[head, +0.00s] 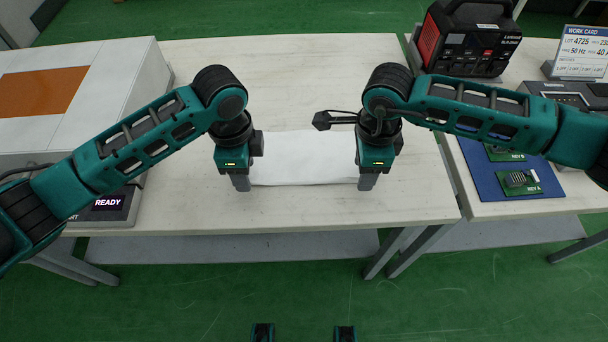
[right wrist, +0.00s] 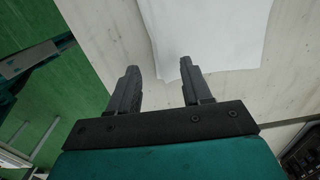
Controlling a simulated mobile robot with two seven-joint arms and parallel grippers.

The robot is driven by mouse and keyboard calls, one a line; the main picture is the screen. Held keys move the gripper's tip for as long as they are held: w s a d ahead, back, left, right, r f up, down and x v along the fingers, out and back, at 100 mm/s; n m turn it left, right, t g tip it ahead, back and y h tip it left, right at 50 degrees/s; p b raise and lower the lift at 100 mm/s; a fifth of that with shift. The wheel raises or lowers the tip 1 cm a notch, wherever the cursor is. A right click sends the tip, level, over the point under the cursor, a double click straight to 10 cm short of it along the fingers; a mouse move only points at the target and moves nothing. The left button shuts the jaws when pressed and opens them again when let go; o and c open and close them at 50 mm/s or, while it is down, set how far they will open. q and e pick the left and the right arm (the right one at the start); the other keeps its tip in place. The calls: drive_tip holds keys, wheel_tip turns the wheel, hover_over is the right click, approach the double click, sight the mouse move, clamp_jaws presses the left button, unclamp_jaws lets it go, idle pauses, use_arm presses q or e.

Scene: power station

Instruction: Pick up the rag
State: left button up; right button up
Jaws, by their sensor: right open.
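The rag is a white flat cloth (head: 305,160) lying on the pale wooden table between my two grippers. It also shows in the right wrist view (right wrist: 210,35), where its near corner reaches between the fingertips. My right gripper (head: 367,183) is at the rag's right edge, pointing down. In the right wrist view its two fingers (right wrist: 158,75) are apart and nothing is clamped between them. My left gripper (head: 241,183) is at the rag's left edge, pointing down. Its fingers overlap in the head view, so their gap is hidden.
The table (head: 420,195) is bare around the rag. At left is a white unit with an orange panel (head: 42,92) and a READY display (head: 108,203). On the right table are a black-red device (head: 468,38), a work card (head: 580,52) and a blue mat (head: 482,180) with circuit boards.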

use_arm(q)
drive_tip(key=shift+f+b, duration=0.7)
drive_tip(key=shift+b, duration=0.05)
use_arm(e)
drive_tip(key=shift+f, duration=0.7)
use_arm(q)
drive_tip(key=shift+r, duration=0.1)
use_arm(e)
drive_tip(key=shift+r, duration=0.1)
drive_tip(key=shift+f, duration=0.2)
use_arm(q)
clamp_jaws()
use_arm(e)
drive_tip(key=shift+s, duration=0.1)
clamp_jaws()
use_arm(q)
drive_tip(key=shift+r, duration=0.1)
